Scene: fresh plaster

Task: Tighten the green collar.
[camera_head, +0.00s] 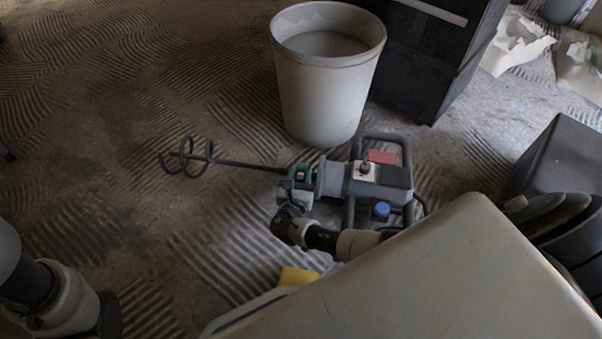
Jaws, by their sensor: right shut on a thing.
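A paddle mixer lies on the floor, its grey motor body (376,183) in a dark tubular frame to the right and its thin shaft with a curled paddle (190,158) pointing left. The green collar (301,180) sits where the shaft meets the body. My right gripper (297,195) is at the collar from the near side, shut on it; its fingers partly hide the collar. My left arm shows at the lower left edge, but its gripper is out of view.
A pale bucket (325,100) with grey contents stands just behind the mixer. A dark case (425,55) stands at the back right, with torn paper (513,45) beyond it. A yellow object (298,276) shows at the bottom. The ridged floor at left is clear.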

